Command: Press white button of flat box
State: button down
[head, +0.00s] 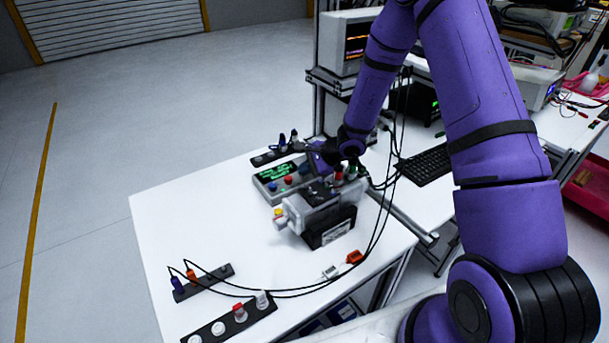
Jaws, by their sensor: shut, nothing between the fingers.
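The flat box (264,184) is a grey case with a green-lit display near the back of the white table. A blue button (272,187) and a red button (288,180) show on its top. I cannot make out a white button; the right end of the box is partly covered by my gripper. My gripper (308,168) is shut and empty, reaching down from the upper right, over or beside the right end of the box. Its fingertips are small and dark, and I cannot tell whether they touch the box.
A grey motor unit (296,212) on a black base stands just in front of the box. Black strips with plugs lie behind it (262,159) and at the front left (216,283). Cables and an orange connector (354,257) lie front right. The table's left part is clear.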

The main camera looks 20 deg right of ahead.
aim_at(305, 176)
jog(key=shift+r, duration=0.8)
jog(key=shift+r, duration=2.5)
jog(key=shift+r, duration=0.1)
jog(key=s+a+r+n+g, duration=0.1)
jog(key=s+r+n, duration=0.4)
jog(key=r, duration=0.5)
jog(key=s+a+r+n+g, duration=0.1)
jog(key=s+r+n, duration=0.3)
jog(key=s+r, duration=0.55)
jog(key=s+d+r+n+h, duration=0.2)
jog(key=s+d+r, duration=0.1)
jog(key=s, duration=0.4)
jog(key=s+d+r+n+t+h, duration=0.1)
jog(key=s+d+r+n+h, duration=0.1)
jog(key=s+r, duration=0.3)
jog(key=s+d+r+n+t+h, duration=0.1)
jog(key=s+d+r+n+h, duration=0.1)
jog(key=s, duration=0.8)
notch_tip(305, 176, up, 2)
jog(key=shift+d+r+n+h, duration=0.1)
jog(key=shift+d+n+h, duration=0.2)
jog(key=shift+d+h, duration=0.65)
